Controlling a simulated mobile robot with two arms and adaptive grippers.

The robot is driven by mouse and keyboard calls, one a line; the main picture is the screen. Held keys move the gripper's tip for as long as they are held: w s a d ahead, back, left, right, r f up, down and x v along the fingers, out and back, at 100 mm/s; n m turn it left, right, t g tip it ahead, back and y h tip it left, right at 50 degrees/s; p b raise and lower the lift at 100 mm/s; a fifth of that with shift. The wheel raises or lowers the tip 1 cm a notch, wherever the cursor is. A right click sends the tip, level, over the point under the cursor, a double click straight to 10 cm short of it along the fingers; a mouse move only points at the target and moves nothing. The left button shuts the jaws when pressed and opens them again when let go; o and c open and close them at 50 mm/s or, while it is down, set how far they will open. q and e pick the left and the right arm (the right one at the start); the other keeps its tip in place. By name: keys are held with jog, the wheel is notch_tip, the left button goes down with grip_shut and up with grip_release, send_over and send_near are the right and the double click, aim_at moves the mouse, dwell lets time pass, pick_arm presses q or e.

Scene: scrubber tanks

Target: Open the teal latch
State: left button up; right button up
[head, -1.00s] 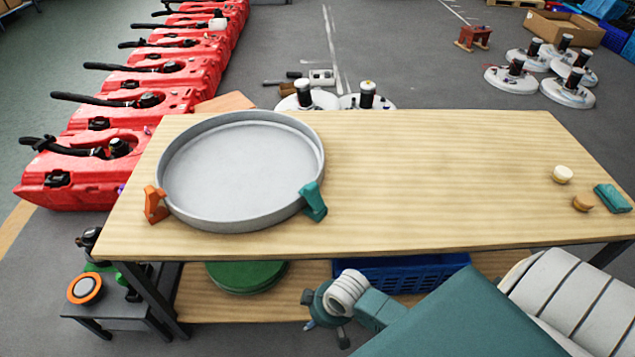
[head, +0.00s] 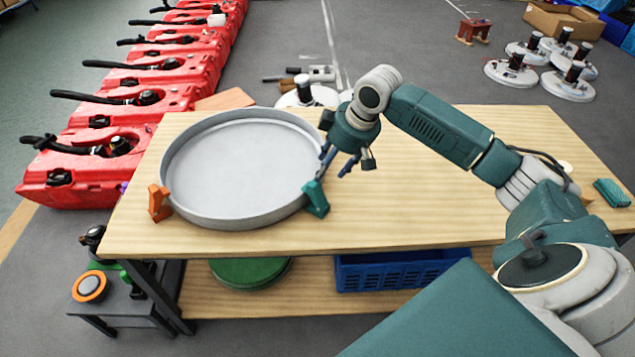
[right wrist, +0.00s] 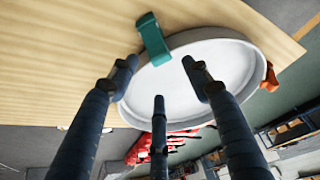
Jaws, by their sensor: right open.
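The teal latch (head: 316,198) is on the right front rim of a round grey tray (head: 180,212) on the wooden table. An orange latch (head: 159,203) is on the tray's left front rim. In the right wrist view, the teal latch (right wrist: 153,38) is beyond the spread fingers (right wrist: 158,85), and the orange latch (right wrist: 270,77) is at the far right. My left gripper is not in view.
The wooden table (head: 440,215) is mostly bare right of the tray. A teal block (head: 612,192) lies at its right end. A blue crate (head: 400,268) and green discs (head: 250,272) are on the lower shelf. Red tanks (head: 140,120) stand behind left.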

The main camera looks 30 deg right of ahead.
aim_at(317, 188)
jog(key=p+x, duration=0.1)
jog(key=x, duration=0.9)
jog(key=shift+w+d+p, duration=0.15)
jog(key=shift+w+p, duration=0.05)
jog(key=shift+p, duration=0.1)
